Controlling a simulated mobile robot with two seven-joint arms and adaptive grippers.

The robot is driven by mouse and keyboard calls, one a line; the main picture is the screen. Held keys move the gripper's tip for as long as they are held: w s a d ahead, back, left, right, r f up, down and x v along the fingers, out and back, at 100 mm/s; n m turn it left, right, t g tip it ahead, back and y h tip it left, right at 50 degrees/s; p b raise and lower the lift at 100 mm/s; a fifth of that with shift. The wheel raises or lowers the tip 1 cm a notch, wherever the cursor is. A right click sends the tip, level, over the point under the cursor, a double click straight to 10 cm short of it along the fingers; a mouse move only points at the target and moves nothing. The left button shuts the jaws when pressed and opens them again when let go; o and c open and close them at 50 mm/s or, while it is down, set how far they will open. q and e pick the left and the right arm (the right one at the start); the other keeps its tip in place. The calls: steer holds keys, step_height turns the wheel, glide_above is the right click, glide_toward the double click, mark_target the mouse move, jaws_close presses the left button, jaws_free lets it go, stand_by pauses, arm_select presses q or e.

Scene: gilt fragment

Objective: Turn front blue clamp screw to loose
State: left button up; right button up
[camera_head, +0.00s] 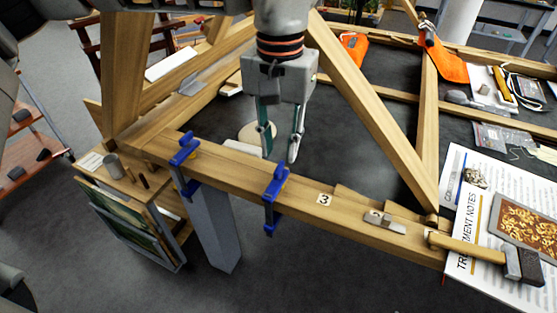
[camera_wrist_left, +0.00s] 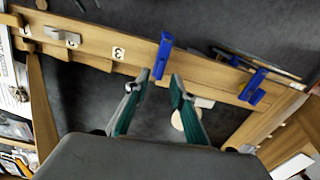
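Two blue clamps grip the front wooden beam (camera_head: 234,172). One blue clamp (camera_head: 275,184) is near the beam's middle, and the other blue clamp (camera_head: 184,152) is to its left. Their screws are too small to make out. My left gripper (camera_head: 279,158) points down just behind the middle clamp. Its two fingers are apart with nothing between them. In the left wrist view, the open gripper (camera_wrist_left: 158,79) has its fingertips just short of the middle clamp (camera_wrist_left: 163,55). The left clamp (camera_wrist_left: 254,88) is farther right there. My right gripper is not in view.
Diagonal wooden braces (camera_head: 370,110) rise on the frame's right and left of the gripper. A hammer (camera_head: 485,252) and printed notes (camera_head: 466,265) lie at the right. A small metal block (camera_head: 384,221) sits on the beam. The dark panel behind the beam is mostly clear.

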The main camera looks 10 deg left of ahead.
mark_target(279, 167)
arm_select(q)
steer(key=shift+f, duration=2.3)
jaws_close()
